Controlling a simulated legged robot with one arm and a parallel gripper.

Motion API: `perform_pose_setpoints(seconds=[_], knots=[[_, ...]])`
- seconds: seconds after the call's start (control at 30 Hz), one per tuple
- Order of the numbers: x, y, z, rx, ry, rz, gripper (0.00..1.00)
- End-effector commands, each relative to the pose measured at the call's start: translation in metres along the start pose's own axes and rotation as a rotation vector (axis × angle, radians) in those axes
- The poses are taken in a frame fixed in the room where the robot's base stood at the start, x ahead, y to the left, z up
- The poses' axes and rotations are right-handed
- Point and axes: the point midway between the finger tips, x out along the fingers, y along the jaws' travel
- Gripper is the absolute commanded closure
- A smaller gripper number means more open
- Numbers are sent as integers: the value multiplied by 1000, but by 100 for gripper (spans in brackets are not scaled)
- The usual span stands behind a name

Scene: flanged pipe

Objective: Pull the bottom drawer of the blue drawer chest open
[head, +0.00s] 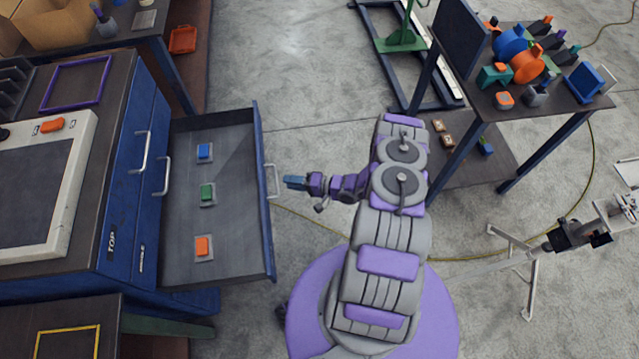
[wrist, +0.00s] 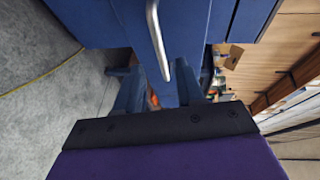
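The blue drawer chest (head: 125,215) stands at the left in the head view. Its lowest visible drawer (head: 230,140) is pulled far out, beyond two closed fronts above it. The open drawer's handle (head: 272,182) is a pale metal bar on its front; a metal handle (wrist: 157,40) also shows ahead in the wrist view. My gripper (head: 289,183) is just right of the handle, pointing at it, with a small gap apparent between them.
Blue, green (head: 207,192) and orange blocks sit on grey plates in the drawer. A scale-like device (head: 45,190) rests on the chest. A cluttered table (head: 545,100) stands at the upper right, a tripod (head: 525,262) at the right. The floor above the drawer is clear.

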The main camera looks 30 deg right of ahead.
Motion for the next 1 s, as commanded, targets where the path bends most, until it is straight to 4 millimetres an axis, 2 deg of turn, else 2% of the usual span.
perform_pose_setpoints(seconds=[0.03, 0.2, 0.4, 0.5, 0.7, 1.0], knots=[[-13, -1, -2, 1, 6, 1, 62], [-51, -1, -2, 0, 7, 2, 62], [-87, 0, 0, 1, 2, 2, 62], [-98, 0, 0, 0, 1, 2, 62], [-109, 1, 1, 1, 0, 3, 62], [-109, 1, 1, 1, -1, 3, 62]])
